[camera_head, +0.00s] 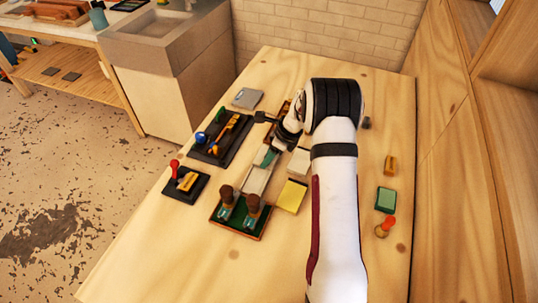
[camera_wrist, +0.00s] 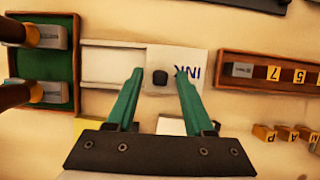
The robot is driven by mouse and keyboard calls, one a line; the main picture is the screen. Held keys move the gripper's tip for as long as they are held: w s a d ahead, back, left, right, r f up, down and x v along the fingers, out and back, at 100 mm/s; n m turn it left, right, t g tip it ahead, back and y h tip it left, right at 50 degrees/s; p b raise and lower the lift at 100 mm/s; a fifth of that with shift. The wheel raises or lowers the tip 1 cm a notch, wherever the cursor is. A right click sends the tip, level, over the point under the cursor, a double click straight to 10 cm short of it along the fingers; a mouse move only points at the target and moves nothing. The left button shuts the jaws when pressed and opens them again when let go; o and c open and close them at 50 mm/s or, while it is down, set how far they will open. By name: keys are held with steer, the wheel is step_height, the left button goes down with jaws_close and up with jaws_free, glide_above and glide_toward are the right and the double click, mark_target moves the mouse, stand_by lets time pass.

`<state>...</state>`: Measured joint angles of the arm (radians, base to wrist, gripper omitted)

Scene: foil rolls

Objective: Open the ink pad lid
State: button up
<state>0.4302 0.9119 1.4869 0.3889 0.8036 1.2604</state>
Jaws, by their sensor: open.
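The ink pad lid (camera_wrist: 178,57) is a white plate lettered INK, seen in the wrist view, with a small black knob (camera_wrist: 160,77) on it. A pale shallow rectangular tray or track (camera_wrist: 108,64) adjoins its left side. In the head view this pale piece (camera_head: 257,180) shows left of my arm, and the lid is mostly hidden by my gripper. My gripper (camera_wrist: 160,73) has two green fingers, open and apart. In the wrist view the knob appears between the fingertips, with gaps on both sides. I cannot tell the height of the fingertips over the lid.
A green-lined tray with wooden-handled stamps (camera_head: 240,232) stands at the near end of the pale piece. A brown rack of number tiles (camera_wrist: 268,72) lies on the lid's other side. Yellow notes (camera_head: 292,196) and a black tray (camera_head: 222,137) flank it. The table's near left is clear.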

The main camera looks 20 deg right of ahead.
jaws_close()
stand_by(0.3)
stand_by(1.2)
